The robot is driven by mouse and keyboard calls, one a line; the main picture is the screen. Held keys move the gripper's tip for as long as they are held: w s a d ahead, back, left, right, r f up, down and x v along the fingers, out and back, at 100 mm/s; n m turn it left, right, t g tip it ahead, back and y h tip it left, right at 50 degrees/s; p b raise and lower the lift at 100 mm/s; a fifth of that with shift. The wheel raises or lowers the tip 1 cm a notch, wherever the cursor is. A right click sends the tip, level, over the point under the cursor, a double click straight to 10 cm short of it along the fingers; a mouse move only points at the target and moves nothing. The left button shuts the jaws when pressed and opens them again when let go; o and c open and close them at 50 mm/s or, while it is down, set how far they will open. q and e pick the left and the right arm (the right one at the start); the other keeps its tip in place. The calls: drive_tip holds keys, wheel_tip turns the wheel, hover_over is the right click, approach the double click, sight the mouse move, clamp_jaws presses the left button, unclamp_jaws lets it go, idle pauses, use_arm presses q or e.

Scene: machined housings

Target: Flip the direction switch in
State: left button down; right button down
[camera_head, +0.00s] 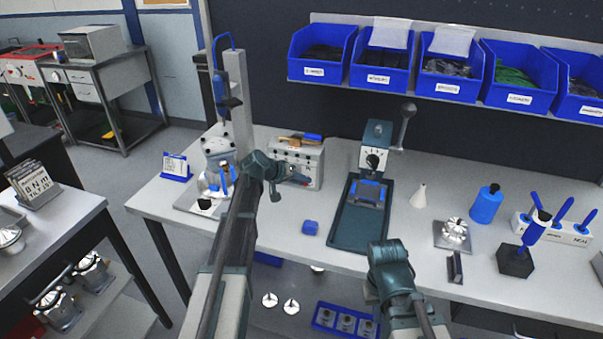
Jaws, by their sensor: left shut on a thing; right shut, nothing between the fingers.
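A grey control box (310,155) with a row of small knobs on its front stands at the back of the bench. I cannot make out a direction switch by its shape or label. My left gripper (298,179) is at the lower front of this box, shut on a small part there that its fingers hide. My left wrist covers the box's left front. My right gripper (384,250) points forward at the bench's front edge, in front of the green tray, shut and empty, well apart from the box.
A green press (377,135) with a dial and lever stands right of the box, behind its green tray (345,231). A grey column (239,100) with a hanging blue tool (220,88) stands left. Blue bins (318,72) hang behind.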

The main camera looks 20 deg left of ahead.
use_arm(q)
drive_tip(key=g+p, duration=0.1)
drive_tip(key=r+g+p, duration=0.1)
drive_tip(key=shift+w+r+p, duration=0.2)
drive_tip(key=shift+w+p, duration=0.15)
drive_tip(key=shift+w+r+n+g+y+p, duration=0.1)
drive_tip(key=shift+n+g+y+p, duration=0.25)
drive_tip(key=shift+g+p, duration=0.55)
drive_tip(key=c, duration=0.8)
unclamp_jaws()
drive_tip(key=shift+p+v, duration=5.75)
drive_tip(key=shift+v, duration=1.2)
